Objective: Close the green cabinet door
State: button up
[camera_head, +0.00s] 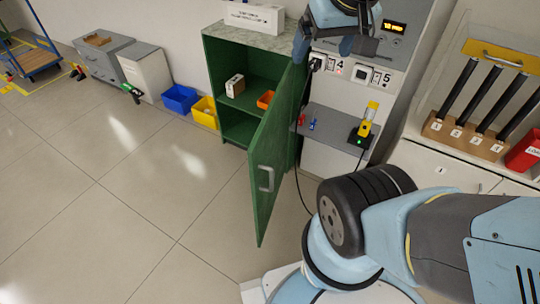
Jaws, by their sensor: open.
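The green cabinet (212,85) stands against the back wall, a little left of centre, with a pale stone-like top. Its green door (274,150) is hinged on the right side and stands wide open, swung out into the room. A grey bar handle (266,179) sits on the door face. Inside, a small white-and-brown box and an orange item rest on a shelf. My gripper (333,45) is at the top, above and right of the door, apart from the handle. Its jaws are open and look empty; part of it is cut off by the picture edge.
A white sign box (254,17) stands on the cabinet top. Blue (180,98) and yellow (205,113) bins sit on the floor to its left. A numbered station with a yellow tool (366,122) is right of the door. Floor at front left is clear.

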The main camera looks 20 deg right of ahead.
aim_at(268, 151)
jog(key=k, duration=0.25)
jog(key=z, duration=0.95)
jog(key=k, duration=1.15)
jog(key=u, duration=1.1)
jog(key=i, duration=1)
